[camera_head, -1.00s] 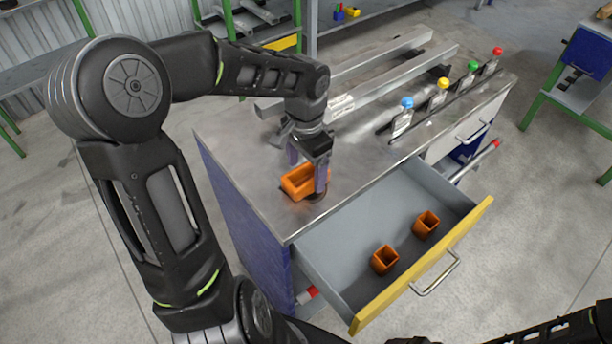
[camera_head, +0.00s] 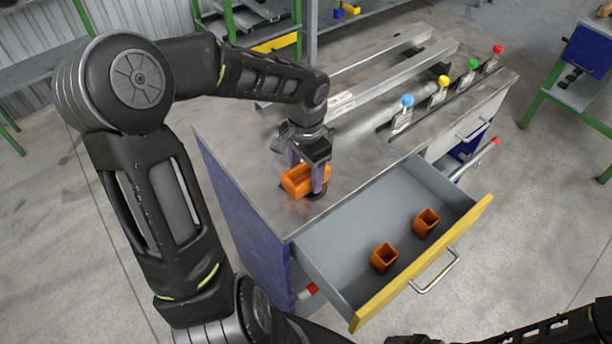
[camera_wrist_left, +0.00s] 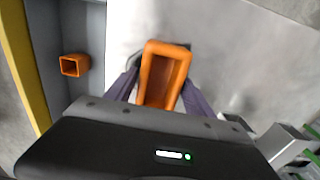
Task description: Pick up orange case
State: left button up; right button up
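An orange case (camera_head: 297,181), an open-topped box, is at the near left part of the metal table top. My left gripper (camera_head: 308,182) is over it from above, with one purple finger in front of the case and the other behind it. In the left wrist view the orange case (camera_wrist_left: 164,76) lies between the two fingers (camera_wrist_left: 160,92), which are shut on its sides. In the head view it looks tilted, and whether it touches the table is hard to tell. My right gripper is not in view; only a dark arm part shows at the lower right.
An open drawer (camera_head: 335,239) with a yellow front holds two smaller orange boxes (camera_head: 384,257) (camera_head: 426,222). Metal bars (camera_head: 385,82) lie at the back of the table. A row of coloured knobs (camera_head: 443,84) stands to the right. The table's middle is clear.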

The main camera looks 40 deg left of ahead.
pick_arm(q)
jog(key=c, duration=1.1)
jog(key=shift+r, duration=0.1)
jog(key=shift+c, duration=0.2)
notch_tip(320, 180, up, 10)
jog(key=b, duration=0.1)
